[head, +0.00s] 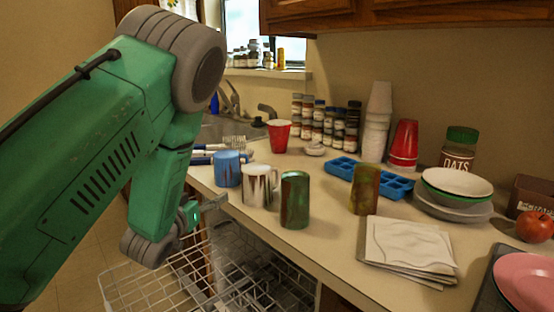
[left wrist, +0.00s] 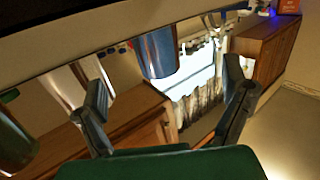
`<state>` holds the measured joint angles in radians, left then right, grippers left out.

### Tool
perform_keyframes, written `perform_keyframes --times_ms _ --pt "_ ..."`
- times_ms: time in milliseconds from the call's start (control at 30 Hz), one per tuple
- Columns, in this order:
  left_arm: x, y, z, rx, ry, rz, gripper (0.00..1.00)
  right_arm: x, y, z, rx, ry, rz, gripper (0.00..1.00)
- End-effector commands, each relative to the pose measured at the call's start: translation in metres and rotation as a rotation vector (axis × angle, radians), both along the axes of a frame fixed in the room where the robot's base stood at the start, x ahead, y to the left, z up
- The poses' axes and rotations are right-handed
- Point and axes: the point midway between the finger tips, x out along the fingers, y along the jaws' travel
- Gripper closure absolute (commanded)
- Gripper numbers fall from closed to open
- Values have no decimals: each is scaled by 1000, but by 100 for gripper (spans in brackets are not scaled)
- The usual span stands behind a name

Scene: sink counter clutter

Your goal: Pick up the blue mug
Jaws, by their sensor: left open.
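The blue mug (head: 228,168) stands upright near the counter's front edge, left of a white-and-brown mug (head: 259,185) and a dark green mug (head: 295,200). My left gripper (head: 208,205) is in front of the counter edge, lower than the blue mug and apart from it. In the left wrist view, the blue mug (left wrist: 157,54) shows beyond and between the spread fingers of my left gripper (left wrist: 166,95), with nothing held. The mug's handle is not clear to see. My right gripper is not in view.
An open white wire dishwasher rack (head: 215,275) lies below the arm. A blue ice tray (head: 370,178), a mottled brown mug (head: 364,190), a red cup (head: 279,135), stacked bowls (head: 455,200) and napkins (head: 408,245) occupy the counter. The sink (head: 225,130) is behind.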

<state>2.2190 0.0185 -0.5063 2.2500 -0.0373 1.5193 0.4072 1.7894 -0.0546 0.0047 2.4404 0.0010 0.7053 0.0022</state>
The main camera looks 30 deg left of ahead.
Motion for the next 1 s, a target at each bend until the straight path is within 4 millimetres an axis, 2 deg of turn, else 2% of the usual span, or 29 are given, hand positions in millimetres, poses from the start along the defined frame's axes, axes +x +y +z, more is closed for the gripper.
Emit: perform_keyframes --times_ms 33,167,500,767,1000 --pt "1 2 9 4 -23 0 8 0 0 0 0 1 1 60" --pt "11 4 17 13 -44 -3 8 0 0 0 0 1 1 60" --pt "73 26 12 8 -39 -4 8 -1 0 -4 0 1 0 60" --pt "91 34 12 7 -37 -2 8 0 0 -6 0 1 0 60" --pt "125 43 14 11 -37 -3 8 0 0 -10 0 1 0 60"
